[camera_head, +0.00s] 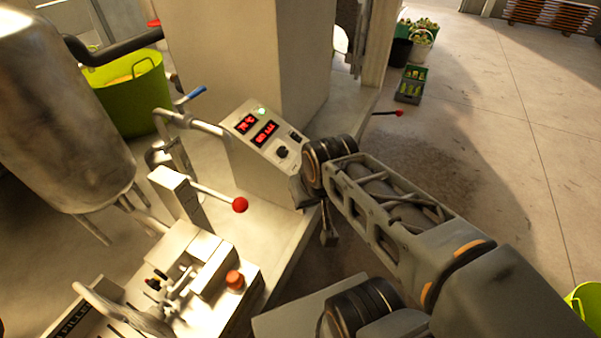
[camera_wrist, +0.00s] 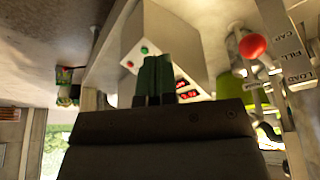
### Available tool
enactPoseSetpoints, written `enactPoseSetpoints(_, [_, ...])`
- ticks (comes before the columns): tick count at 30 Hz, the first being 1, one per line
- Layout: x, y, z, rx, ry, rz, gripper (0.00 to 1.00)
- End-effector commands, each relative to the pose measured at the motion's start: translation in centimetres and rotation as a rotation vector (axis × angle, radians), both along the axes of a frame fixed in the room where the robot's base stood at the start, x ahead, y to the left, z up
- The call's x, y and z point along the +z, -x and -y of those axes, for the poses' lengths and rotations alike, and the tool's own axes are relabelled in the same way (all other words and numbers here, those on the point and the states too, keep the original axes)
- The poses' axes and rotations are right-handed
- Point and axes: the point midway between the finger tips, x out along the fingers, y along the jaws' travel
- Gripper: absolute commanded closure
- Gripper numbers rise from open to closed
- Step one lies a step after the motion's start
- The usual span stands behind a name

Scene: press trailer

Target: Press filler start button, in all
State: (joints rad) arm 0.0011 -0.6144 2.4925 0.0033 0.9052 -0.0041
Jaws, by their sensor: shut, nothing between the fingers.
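A pale control box (camera_head: 262,150) has two red lit displays (camera_head: 265,133), a small green light (camera_head: 262,111) and a black knob (camera_head: 282,152) on its sloped panel. In the wrist view the box (camera_wrist: 172,38) carries a green button (camera_wrist: 144,49) and a small red one (camera_wrist: 130,64). I cannot read which is the filler start. My gripper (camera_wrist: 158,62) is shut and empty, its fingertips in front of the box, covering part of it; I cannot tell whether they touch. In the head view my arm end is beside the box's right side, its fingers hard to make out.
The machine with an orange button (camera_head: 235,280) is at lower left, a steel tank (camera_head: 65,105) behind. Crates (camera_head: 410,85) stand on the floor, open at right.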

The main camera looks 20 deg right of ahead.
Motion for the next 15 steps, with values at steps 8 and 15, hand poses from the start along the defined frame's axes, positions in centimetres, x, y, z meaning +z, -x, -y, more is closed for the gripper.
enactPoseSetpoints(8, [-0.7,-2.8,-0.6,-0.156,-0.254,-0.21,1.0])
enactPoseSetpoints(15, [-2.2,-9.3,0.7,-0.436,-0.757,-0.408,1.0])
